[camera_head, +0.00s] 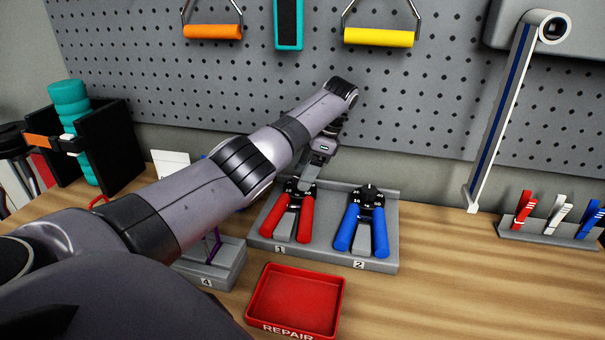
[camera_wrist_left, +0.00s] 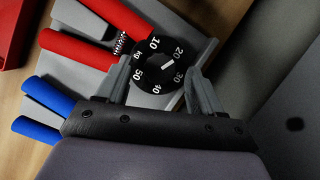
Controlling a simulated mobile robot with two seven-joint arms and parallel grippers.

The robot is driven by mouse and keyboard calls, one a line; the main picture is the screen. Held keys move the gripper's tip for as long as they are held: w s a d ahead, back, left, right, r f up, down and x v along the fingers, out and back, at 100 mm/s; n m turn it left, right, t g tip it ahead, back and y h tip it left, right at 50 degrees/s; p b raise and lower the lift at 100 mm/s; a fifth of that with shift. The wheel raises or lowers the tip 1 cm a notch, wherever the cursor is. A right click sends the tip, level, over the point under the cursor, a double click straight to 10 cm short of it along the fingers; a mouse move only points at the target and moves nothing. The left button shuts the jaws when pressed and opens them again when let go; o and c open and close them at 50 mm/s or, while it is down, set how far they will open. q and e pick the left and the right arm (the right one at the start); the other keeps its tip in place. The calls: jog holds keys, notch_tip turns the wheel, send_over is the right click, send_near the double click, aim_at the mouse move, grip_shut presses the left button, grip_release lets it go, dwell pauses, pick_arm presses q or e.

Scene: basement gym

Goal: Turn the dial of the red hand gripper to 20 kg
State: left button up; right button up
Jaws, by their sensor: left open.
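The red hand gripper (camera_head: 305,220) lies in slot 1 of a grey holder (camera_head: 384,265). Its two red handles (camera_wrist_left: 85,52) also show in the left wrist view. Its round black dial (camera_wrist_left: 150,68) carries white numbers from 10 to 50 and "kg". A white mark on the dial points about at 20. My left gripper (camera_wrist_left: 160,70) is open, with one finger on each side of the dial. I cannot tell whether the fingers touch it. In the head view my left gripper (camera_head: 312,172) is over the top end of the red hand gripper, hiding part of it. My right gripper is not in view.
A blue hand gripper (camera_head: 362,225) lies in slot 2, close on the right. A red tray marked REPAIR (camera_head: 297,300) stands in front. A holder marked 4 (camera_head: 222,265) is partly behind my arm. A pegboard (camera_head: 420,110) rises behind. The table's right front is clear.

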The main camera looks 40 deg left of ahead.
pick_arm(q)
jog(key=v, duration=0.6)
dwell(2.4)
